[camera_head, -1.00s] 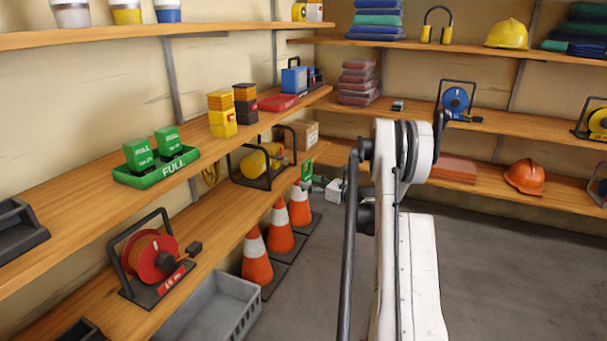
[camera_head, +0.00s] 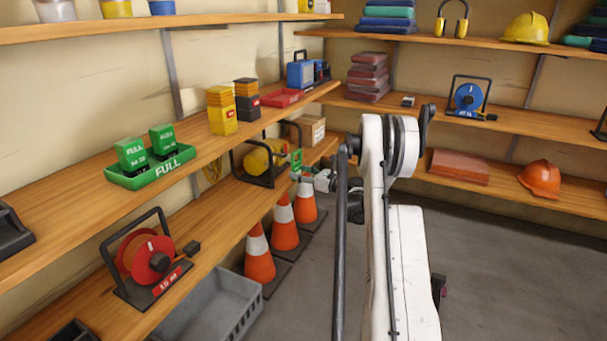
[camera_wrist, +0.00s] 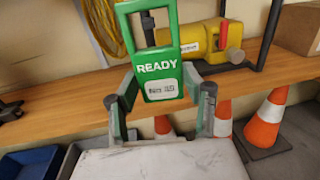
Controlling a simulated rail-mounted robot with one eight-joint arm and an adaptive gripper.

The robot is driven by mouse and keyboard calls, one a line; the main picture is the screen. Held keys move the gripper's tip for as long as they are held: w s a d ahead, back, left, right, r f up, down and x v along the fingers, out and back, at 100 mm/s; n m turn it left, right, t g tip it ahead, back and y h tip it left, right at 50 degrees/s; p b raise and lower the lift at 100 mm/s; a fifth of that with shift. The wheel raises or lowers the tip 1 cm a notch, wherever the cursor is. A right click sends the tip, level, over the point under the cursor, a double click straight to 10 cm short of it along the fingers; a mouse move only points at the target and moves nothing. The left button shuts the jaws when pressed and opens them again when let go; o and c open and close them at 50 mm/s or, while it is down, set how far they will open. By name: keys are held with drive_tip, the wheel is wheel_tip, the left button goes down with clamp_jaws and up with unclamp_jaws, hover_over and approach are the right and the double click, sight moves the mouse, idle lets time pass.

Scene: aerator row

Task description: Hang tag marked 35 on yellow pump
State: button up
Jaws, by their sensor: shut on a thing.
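A green tag reading READY (camera_wrist: 160,68), with a white label whose small number I cannot read for certain, is upright in my gripper (camera_wrist: 164,94). The tag has a rectangular opening at its top. My gripper is shut on its lower part. The yellow pump (camera_wrist: 198,42) lies behind the tag on a wooden shelf, with a red lever and a black frame around it. In the head view the tag (camera_head: 296,161) is just right of the yellow pump (camera_head: 257,163), near the shelf edge, and my gripper (camera_head: 302,174) is partly hidden by my arm. The tag appears apart from the pump.
A yellow coiled hose (camera_wrist: 103,25) hangs left of the pump, and a cardboard box (camera_head: 306,129) stands beyond it. Several orange cones (camera_head: 284,222) stand below the shelf edge. A grey crate (camera_head: 215,310) is on the floor. The floor at right is clear.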

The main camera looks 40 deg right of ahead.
drive_tip(key=w+a+f, duration=0.1)
drive_tip(key=w+a, duration=0.1)
drive_tip(key=w, duration=0.4)
drive_tip(key=shift+w+a+f+b, duration=0.2)
drive_tip(key=shift+w+f+b, duration=0.05)
drive_tip(key=shift+b, duration=0.1)
idle(0.6)
idle(0.7)
drive_tip(key=o, duration=1.1)
drive_tip(key=shift+c, duration=0.2)
drive_tip(key=shift+c, duration=0.3)
drive_tip(key=d+v, duration=0.1)
drive_tip(key=v, duration=0.8)
drive_tip(key=shift+w, duration=0.2)
idle(0.5)
drive_tip(key=shift+r, duration=0.1)
idle(0.4)
